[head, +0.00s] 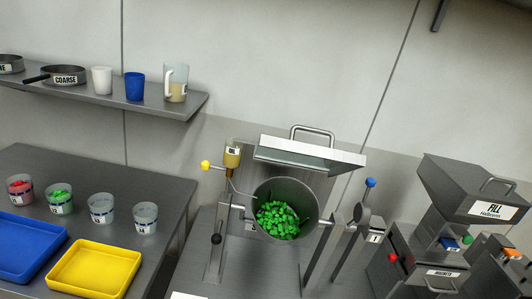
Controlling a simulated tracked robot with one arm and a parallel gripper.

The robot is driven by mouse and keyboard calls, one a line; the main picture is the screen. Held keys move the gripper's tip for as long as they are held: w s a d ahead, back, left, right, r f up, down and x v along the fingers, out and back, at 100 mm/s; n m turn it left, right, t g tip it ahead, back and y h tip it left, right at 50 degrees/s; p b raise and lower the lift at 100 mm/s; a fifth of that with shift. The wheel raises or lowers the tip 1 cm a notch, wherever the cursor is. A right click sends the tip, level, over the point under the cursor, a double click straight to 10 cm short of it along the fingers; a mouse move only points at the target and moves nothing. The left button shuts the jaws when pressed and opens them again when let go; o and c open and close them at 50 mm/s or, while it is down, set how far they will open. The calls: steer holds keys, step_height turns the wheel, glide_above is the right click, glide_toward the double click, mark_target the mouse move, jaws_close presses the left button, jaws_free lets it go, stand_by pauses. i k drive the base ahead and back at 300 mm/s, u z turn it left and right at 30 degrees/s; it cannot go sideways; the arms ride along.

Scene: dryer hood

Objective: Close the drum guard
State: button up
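The drum guard (310,153) is a flat grey lid with a raised rim and a bar handle (313,130) on top. It stands raised and tilted above and behind the drum (262,193), so the drum's mouth is uncovered. The drum is a grey metal pot holding many green pieces (278,220). My gripper is not in view, so I cannot see whether it is open or shut.
An oil bottle (232,157) and a yellow knob (205,165) stand left of the drum. Yellow tray (95,268), blue tray (28,243) and cups occupy the left bench.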

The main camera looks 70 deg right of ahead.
mark_target(352, 161)
steer(key=u, duration=0.5)
steer(key=k, duration=1.25)
steer(key=z, duration=1.6)
steer(key=i, duration=1)
